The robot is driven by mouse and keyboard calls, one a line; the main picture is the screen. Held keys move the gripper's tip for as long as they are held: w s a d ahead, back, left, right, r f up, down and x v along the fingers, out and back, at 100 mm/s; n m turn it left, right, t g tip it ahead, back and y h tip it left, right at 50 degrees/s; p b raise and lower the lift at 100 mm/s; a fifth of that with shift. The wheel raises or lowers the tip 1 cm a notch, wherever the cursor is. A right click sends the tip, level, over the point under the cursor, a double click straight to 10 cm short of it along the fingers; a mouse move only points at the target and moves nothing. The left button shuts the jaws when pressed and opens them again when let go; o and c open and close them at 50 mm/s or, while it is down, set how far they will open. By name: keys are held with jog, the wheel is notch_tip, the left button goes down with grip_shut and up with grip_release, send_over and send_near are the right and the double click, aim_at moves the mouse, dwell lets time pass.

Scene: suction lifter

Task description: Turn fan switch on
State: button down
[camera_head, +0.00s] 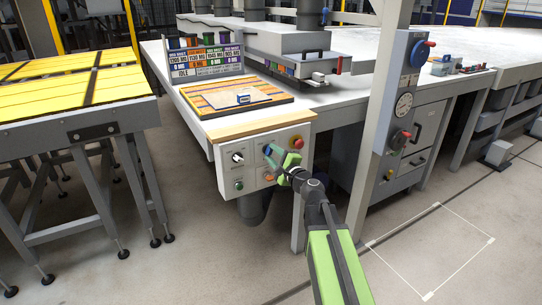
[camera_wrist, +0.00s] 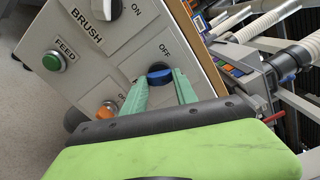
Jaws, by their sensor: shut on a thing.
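The control panel (camera_head: 253,183) stands on the front of the white bench. Its blue switch (camera_head: 267,150) sits at the upper middle. In the wrist view the blue switch (camera_wrist: 160,74) has a black base between OFF and ON labels; the fan label is not visible. My gripper (camera_head: 275,158) reaches the panel from the right. In the wrist view the two green fingers of my gripper (camera_wrist: 159,78) stand on either side of the blue handle and are shut on it. The exact handle angle relative to the labels is hard to tell.
Close by on the panel are a black brush knob (camera_wrist: 97,8), a green feed button (camera_wrist: 53,61), an orange button (camera_wrist: 107,109) and a red button (camera_head: 297,141). A grey post (camera_head: 383,110) stands right of my arm. A yellow-topped table (camera_head: 75,85) is left.

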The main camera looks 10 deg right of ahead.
jog(key=shift+m, duration=2.2)
jog(key=c, duration=1)
grip_release()
jog(key=shift+o, duration=0.2)
